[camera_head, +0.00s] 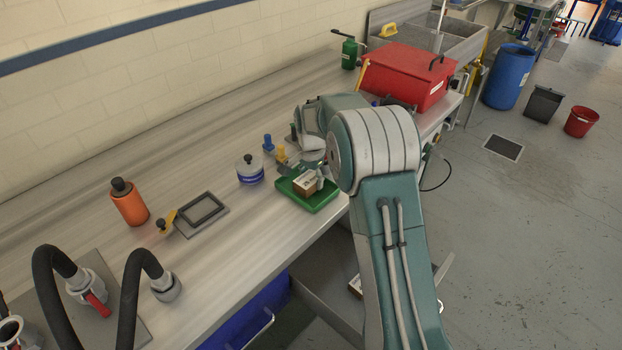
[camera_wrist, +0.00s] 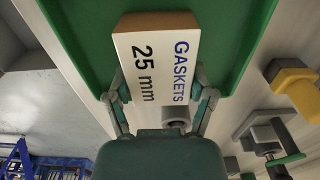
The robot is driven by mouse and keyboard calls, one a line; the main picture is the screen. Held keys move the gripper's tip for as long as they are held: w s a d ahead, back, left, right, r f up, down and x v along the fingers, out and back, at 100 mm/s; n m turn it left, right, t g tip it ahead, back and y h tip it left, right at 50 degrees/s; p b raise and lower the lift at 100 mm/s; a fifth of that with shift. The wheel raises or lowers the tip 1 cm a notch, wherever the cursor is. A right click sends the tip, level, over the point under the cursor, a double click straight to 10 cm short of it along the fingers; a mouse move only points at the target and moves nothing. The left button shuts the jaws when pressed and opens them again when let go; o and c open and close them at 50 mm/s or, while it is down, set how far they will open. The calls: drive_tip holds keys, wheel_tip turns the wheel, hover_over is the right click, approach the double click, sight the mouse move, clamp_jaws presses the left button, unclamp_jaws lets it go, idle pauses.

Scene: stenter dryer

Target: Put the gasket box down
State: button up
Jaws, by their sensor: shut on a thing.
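The gasket box (camera_head: 306,184) is a small brown carton with a white face. In the wrist view the box (camera_wrist: 165,65) reads "GASKETS 25 mm". My gripper (camera_wrist: 160,92) is shut on the box, one finger at each side. The green tray (camera_head: 318,201) lies at the bench's front edge, and the box is over it. In the wrist view the tray (camera_wrist: 88,45) shows behind the box. I cannot tell whether the box touches the tray. My arm partly hides the area right of the tray.
A white pot with a blue band (camera_head: 249,170) stands left of the tray. Blue (camera_head: 268,143) and yellow (camera_head: 281,154) fittings stand behind it. A red case (camera_head: 405,78) is farther back. An orange bottle (camera_head: 128,203) and a framed plate (camera_head: 201,212) are on the left.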

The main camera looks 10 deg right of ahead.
sight(309, 176)
drive_tip(key=o, duration=0.9)
drive_tip(key=shift+a+f, duration=0.1)
drive_tip(key=shift+c, duration=0.2)
drive_tip(key=shift+o, duration=1.1)
drive_tip(key=shift+a, duration=0.25)
drive_tip(key=shift+d, duration=0.2)
drive_tip(key=shift+r, duration=0.45)
drive_tip(key=s+r+n, duration=0.1)
drive_tip(key=s+r, duration=0.2)
drive_tip(key=r, duration=0.3)
drive_tip(key=s+r+n+t, duration=0.1)
drive_tip(key=s+r, duration=0.1)
drive_tip(key=r, duration=0.4)
drive_tip(key=s+r+n, duration=0.1)
drive_tip(key=s+r, duration=0.2)
drive_tip(key=r, duration=0.4)
drive_tip(key=s+a+n+t, duration=0.1)
drive_tip(key=s+n+t, duration=0.3)
drive_tip(key=s, duration=2.4)
drive_tip(key=n, duration=0.4)
drive_tip(key=shift+f+t, duration=0.2)
drive_tip(key=shift+t, duration=0.1)
